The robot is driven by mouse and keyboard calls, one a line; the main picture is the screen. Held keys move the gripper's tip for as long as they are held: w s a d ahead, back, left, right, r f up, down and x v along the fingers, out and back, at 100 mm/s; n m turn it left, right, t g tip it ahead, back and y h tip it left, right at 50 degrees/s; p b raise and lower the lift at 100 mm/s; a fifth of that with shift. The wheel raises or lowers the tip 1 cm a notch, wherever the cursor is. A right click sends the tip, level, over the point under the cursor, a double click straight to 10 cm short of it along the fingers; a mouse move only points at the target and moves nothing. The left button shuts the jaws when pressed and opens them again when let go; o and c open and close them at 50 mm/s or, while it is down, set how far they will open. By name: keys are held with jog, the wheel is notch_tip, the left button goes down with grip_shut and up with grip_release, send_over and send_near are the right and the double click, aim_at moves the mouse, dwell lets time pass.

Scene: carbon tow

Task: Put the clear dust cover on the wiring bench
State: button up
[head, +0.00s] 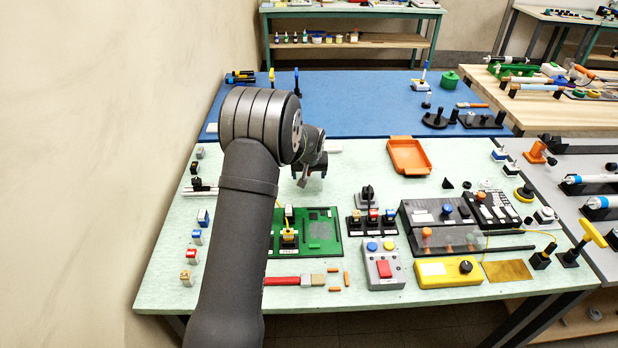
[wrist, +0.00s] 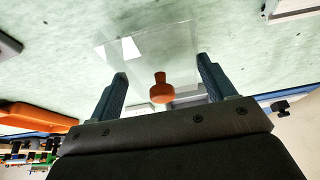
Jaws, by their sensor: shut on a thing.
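The clear dust cover (wrist: 150,48) shows in the wrist view as a faint see-through sheet with bright reflections. An orange knob (wrist: 162,90) shows between my fingers, with gaps beside it. My gripper (wrist: 163,82) is shut on the cover, its two blue-grey fingers apart; the exact contact is hard to see. In the head view my gripper (head: 310,174) is above the back left of the pale green bench (head: 360,165). The cover cannot be made out there. I cannot tell from a label which bench is the wiring bench.
An orange tray (head: 409,156) lies right of my gripper. A green circuit board (head: 322,232), a switch block (head: 371,222) and a grey panel (head: 408,213) stand nearer the front. A blue bench (head: 365,100) adjoins behind. Green surface is free between my gripper and the orange tray.

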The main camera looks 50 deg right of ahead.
jog(key=shift+f, duration=0.8)
jog(key=shift+f, duration=0.1)
jog(key=o, duration=1)
jog(key=shift+f, duration=0.1)
jog(key=v, duration=1.2)
jog(key=shift+r, duration=0.2)
jog(key=x, duration=1.1)
jog(key=shift+w+d+f, duration=0.15)
jog(key=shift+d+f, duration=0.05)
jog(key=shift+d, duration=0.05)
jog(key=shift+r, duration=0.6)
